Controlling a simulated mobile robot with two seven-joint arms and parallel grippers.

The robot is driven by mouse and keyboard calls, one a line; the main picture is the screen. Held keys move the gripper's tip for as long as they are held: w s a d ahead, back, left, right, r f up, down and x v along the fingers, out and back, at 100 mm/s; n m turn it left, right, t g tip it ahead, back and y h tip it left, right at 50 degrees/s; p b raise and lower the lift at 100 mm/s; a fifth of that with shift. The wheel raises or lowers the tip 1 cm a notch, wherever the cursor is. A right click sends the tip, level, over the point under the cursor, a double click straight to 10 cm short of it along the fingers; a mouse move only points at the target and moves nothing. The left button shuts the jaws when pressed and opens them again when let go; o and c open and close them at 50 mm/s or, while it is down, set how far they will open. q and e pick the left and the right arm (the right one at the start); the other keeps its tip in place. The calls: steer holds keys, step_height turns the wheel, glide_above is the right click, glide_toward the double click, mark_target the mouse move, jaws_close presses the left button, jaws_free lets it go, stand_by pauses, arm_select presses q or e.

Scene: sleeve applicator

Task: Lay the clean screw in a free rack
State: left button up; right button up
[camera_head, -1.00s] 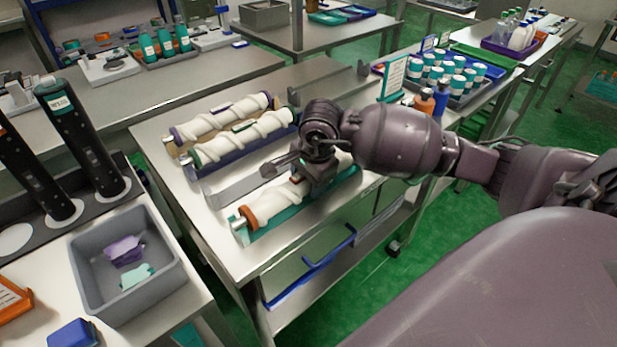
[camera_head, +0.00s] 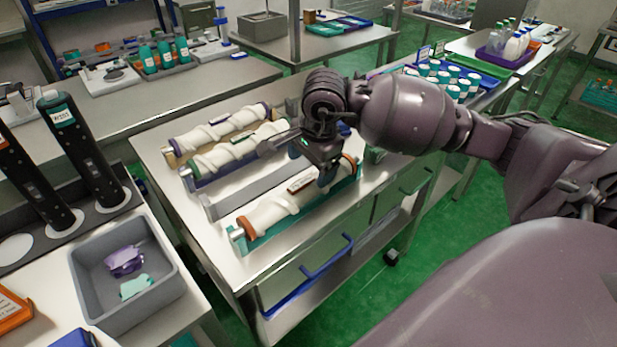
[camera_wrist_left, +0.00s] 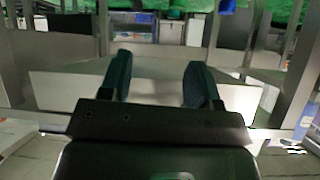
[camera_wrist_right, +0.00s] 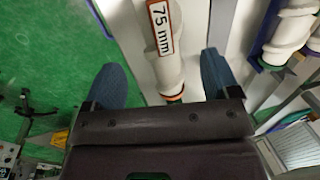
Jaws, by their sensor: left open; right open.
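Three white spiral screws lie in racks on the steel table. The screw with orange collars (camera_head: 268,213) lies in the teal rack (camera_head: 290,224) at the front. The screw with green collars (camera_head: 232,154) lies in a purple rack, and the screw with purple collars (camera_head: 222,130) lies behind it. A grey rack (camera_head: 240,203) between the orange and green screws is empty. My right gripper (camera_head: 318,168) is open over the far end of the orange-collared screw, whose "75 mm" label (camera_wrist_right: 163,28) shows between the fingers. My left gripper (camera_wrist_left: 156,80) is open and empty.
A grey bin (camera_head: 125,275) with purple and teal pieces stands at the lower left, beside black upright cylinders (camera_head: 85,160). Several white-and-teal jars (camera_head: 450,75) stand at the table's far end. The table's front left corner is bare.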

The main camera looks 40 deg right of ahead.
steer(key=shift+s+r, duration=0.2)
steer(key=shift+r, duration=0.7)
steer(key=shift+s+r, duration=0.15)
steer(key=shift+r, duration=0.75)
